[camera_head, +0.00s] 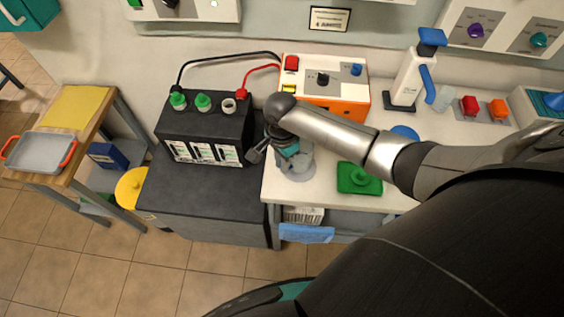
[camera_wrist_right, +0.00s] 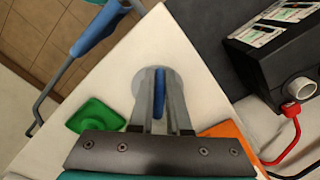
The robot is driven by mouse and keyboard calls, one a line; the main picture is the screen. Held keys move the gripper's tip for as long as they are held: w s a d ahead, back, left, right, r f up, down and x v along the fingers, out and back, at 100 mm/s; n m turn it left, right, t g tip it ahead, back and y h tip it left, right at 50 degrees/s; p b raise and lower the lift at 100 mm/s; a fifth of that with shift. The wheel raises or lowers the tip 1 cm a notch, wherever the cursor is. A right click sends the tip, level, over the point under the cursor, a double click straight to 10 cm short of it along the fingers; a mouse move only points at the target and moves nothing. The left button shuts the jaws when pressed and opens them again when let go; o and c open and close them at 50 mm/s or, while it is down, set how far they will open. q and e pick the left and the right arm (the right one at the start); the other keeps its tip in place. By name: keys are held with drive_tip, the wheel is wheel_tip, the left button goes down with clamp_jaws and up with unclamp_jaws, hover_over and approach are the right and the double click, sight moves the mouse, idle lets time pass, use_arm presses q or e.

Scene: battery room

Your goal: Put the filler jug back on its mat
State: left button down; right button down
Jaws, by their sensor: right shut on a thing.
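My right gripper (camera_head: 282,152) is over the left end of the white bench, beside the black battery. In the right wrist view its fingers (camera_wrist_right: 160,98) are shut on an upright blue part (camera_wrist_right: 160,92), which looks like the filler jug's handle. I cannot tell whether the jug touches the mat. My left gripper is not in view.
The black battery (camera_head: 205,130) with green caps stands left of the gripper. An orange charger (camera_head: 338,97) is behind it. A white device with a blue top (camera_head: 410,80) stands at the back. A wooden side table (camera_head: 50,152) is far left.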

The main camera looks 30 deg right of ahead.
drive_tip(key=shift+f, duration=0.6)
idle(0.4)
drive_tip(key=c, duration=0.8)
unclamp_jaws()
wheel_tip(320, 180, up, 15)
drive_tip(key=p, duration=0.2)
drive_tip(key=shift+r, duration=0.2)
